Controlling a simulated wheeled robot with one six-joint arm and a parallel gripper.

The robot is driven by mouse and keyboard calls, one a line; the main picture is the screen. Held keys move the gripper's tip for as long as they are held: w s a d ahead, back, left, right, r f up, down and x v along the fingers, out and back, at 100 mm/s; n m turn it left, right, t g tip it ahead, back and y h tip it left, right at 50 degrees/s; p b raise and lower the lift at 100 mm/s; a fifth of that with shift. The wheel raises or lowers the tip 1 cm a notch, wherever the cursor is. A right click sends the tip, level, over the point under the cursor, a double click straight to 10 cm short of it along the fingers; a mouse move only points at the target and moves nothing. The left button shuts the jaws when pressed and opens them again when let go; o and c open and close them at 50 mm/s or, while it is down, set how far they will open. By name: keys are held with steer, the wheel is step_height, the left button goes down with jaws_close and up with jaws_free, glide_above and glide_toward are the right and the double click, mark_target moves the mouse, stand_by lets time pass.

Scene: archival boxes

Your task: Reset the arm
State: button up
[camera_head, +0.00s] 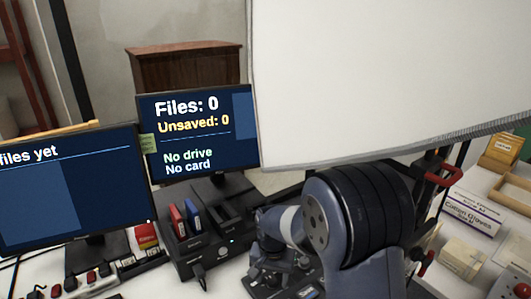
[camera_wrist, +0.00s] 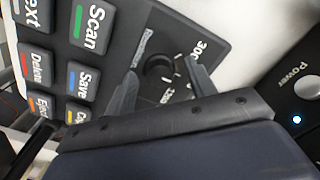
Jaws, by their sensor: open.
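My arm (camera_head: 350,215) is bent low over the desk in the head view, in front of the dark equipment. My gripper (camera_wrist: 162,82) shows in the wrist view with its two grey fingers apart and nothing held. Its fingertips are over a black control panel (camera_wrist: 140,30), on either side of a round black knob (camera_wrist: 158,68) marked with resolution numbers. I cannot tell whether the fingers touch the knob or panel.
Panel keys, among them Scan (camera_wrist: 92,28) and Save (camera_wrist: 84,80), lie beside the fingers. A black dock (camera_head: 205,235) stands left of the arm, behind it a monitor (camera_head: 198,130) reading "Files: 0". A large white board (camera_head: 380,75) hangs behind. A glove box (camera_head: 470,212) is at right.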

steer(key=shift+m, duration=0.5)
step_height(320, 180, up, 11)
steer(key=shift+p, duration=0.4)
